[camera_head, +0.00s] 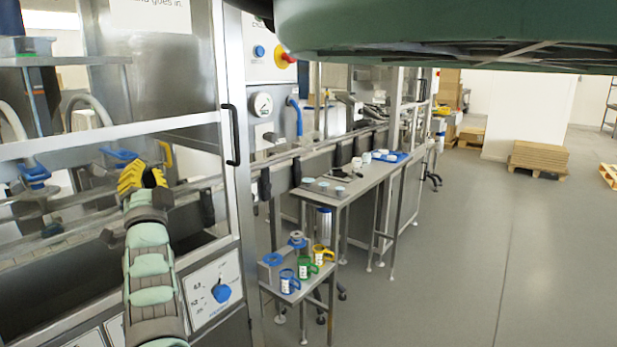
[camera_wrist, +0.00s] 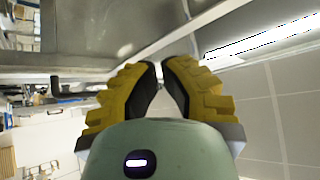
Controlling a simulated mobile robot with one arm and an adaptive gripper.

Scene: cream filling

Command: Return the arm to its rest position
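My gripper (camera_head: 143,178), with yellow ribbed fingers and black inner pads, is raised at the left of the head view, in front of the glazed steel machine. My green and grey arm reaches up to it from the bottom edge. In the wrist view, a gap shows between the two fingertips of my gripper (camera_wrist: 163,72), and nothing is held between them. The gripper looks partly open.
The steel machine (camera_head: 240,215) with a black door handle (camera_head: 231,135) fills the left. A low stand (camera_head: 290,290) holds blue, green and yellow mugs. A long steel table (camera_head: 372,176) stands behind it. The floor (camera_head: 470,260) at right is clear.

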